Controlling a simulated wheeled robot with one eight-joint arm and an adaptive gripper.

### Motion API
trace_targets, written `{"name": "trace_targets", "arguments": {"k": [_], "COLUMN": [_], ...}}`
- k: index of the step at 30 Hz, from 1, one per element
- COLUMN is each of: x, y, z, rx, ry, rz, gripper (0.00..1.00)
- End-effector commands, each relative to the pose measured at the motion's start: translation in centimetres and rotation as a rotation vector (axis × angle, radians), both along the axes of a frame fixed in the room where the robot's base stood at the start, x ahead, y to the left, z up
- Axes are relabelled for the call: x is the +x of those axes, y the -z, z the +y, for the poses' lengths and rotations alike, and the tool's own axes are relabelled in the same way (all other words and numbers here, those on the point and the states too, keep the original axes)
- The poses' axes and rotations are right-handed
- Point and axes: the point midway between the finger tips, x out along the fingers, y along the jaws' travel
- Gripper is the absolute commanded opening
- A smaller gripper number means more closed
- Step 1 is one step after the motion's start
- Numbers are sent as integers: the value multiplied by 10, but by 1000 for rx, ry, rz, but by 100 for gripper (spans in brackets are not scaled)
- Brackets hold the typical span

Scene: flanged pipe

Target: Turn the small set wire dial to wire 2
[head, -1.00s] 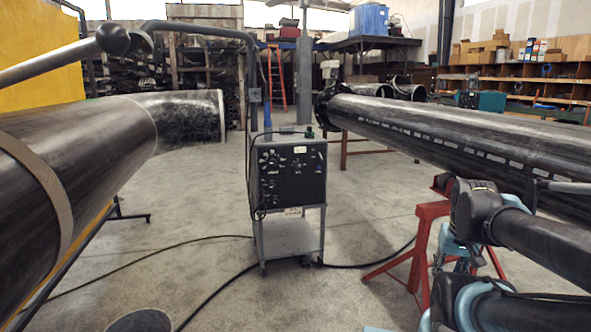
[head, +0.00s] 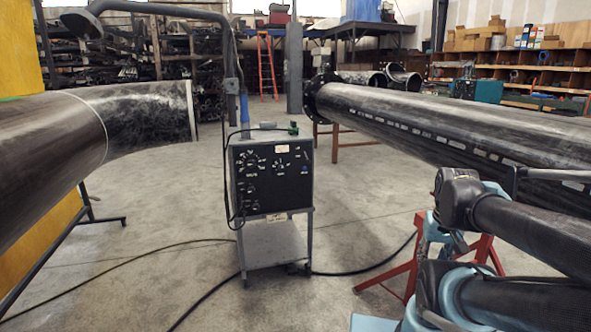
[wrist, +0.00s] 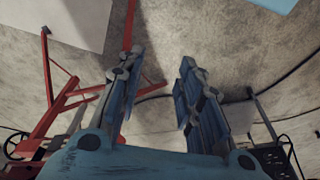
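The welding machine (head: 293,192) is a dark box on a grey wheeled cart (head: 275,243), standing ahead in the middle of the head view. Its black front panel carries several dials and knobs with pale markings. An upper left dial (head: 250,162) and an upper right dial (head: 281,166) show. The dial labels are too small to read, so I cannot tell which one is set wire or where it points. My gripper (wrist: 156,85) shows in the wrist view, with its two blue-grey fingers apart and nothing between them. It is away from the machine's panel.
A large dark pipe (head: 450,130) on a red stand (head: 385,285) runs along the right. Another large pipe (head: 50,150) is at the left. Black cables (head: 205,300) lie on the floor by the cart. Open concrete floor lies before the machine.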

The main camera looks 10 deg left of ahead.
Motion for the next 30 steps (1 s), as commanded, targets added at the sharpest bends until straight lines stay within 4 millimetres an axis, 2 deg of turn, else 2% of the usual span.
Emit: {"name": "trace_targets", "arguments": {"k": [10,11,12,14,17,23,30], "x": [0,0,0,-6,2,50,125], "y": [0,0,0,-5,-9,-26,-52], "z": [0,0,0,0,-3,-13,-15], "rx": [0,0,0,-3,-19,-94,-181], "ry": [0,0,0,0,9,47,88], "rz": [0,0,0,-13,-30,-115,-271], "gripper": [33,36,42,42,42,42,42]}}
